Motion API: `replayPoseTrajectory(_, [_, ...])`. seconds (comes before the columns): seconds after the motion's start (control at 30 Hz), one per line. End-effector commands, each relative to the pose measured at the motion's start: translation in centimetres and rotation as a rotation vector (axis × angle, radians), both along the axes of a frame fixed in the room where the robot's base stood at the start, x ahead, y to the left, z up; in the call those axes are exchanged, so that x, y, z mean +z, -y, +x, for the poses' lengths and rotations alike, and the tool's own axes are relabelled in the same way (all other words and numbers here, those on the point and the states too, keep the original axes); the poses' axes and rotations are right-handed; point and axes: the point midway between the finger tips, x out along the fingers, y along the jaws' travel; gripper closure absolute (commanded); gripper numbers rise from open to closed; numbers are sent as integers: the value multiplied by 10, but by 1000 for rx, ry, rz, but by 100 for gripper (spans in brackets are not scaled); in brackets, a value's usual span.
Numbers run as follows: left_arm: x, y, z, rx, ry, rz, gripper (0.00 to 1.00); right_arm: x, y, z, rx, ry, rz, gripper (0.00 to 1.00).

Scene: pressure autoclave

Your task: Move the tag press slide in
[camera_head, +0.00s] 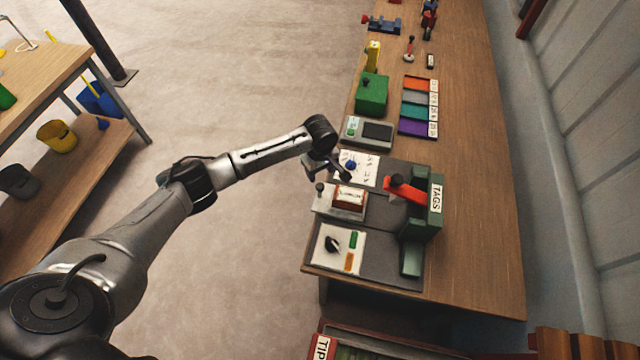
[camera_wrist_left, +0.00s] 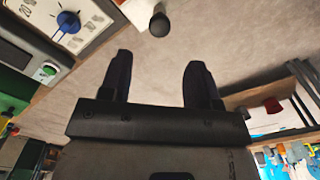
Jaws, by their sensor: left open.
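The tag press (camera_head: 437,205) is a green frame marked TAGS with a red lever (camera_head: 405,188), at the right of a dark base on the bench. Its slide (camera_head: 325,205) is a pale plate with a dark round knob at its left end and a red-and-white piece on top. The slide sticks out left, toward the bench's front edge. My left gripper (camera_head: 327,172) is open and empty, just above the slide's knob in the head view. In the left wrist view, the black knob (camera_wrist_left: 159,24) is beyond my open fingers (camera_wrist_left: 160,78), apart from them. My right gripper is not in view.
A white dial panel (camera_head: 368,170) with a blue knob is beside the slide; another panel (camera_head: 325,250) with a black knob is on its other side. A grey scale-like device (camera_head: 354,134) and a green box (camera_head: 371,93) stand farther along. Open floor lies left.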

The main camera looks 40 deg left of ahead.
Motion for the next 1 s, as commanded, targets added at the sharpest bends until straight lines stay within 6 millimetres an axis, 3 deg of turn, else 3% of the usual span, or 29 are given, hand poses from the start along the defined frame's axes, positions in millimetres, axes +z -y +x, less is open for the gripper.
replayPoseTrajectory(0.2, [-40,0,0,0,-2,1,44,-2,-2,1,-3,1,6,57])
replayPoseTrajectory(0.4, [-66,0,0,-2,-1,0,44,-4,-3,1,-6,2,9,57])
replayPoseTrajectory(0.63, [-80,0,0,-2,0,0,44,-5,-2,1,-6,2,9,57])
replayPoseTrajectory(1.0, [-82,0,0,-3,1,1,45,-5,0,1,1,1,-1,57])
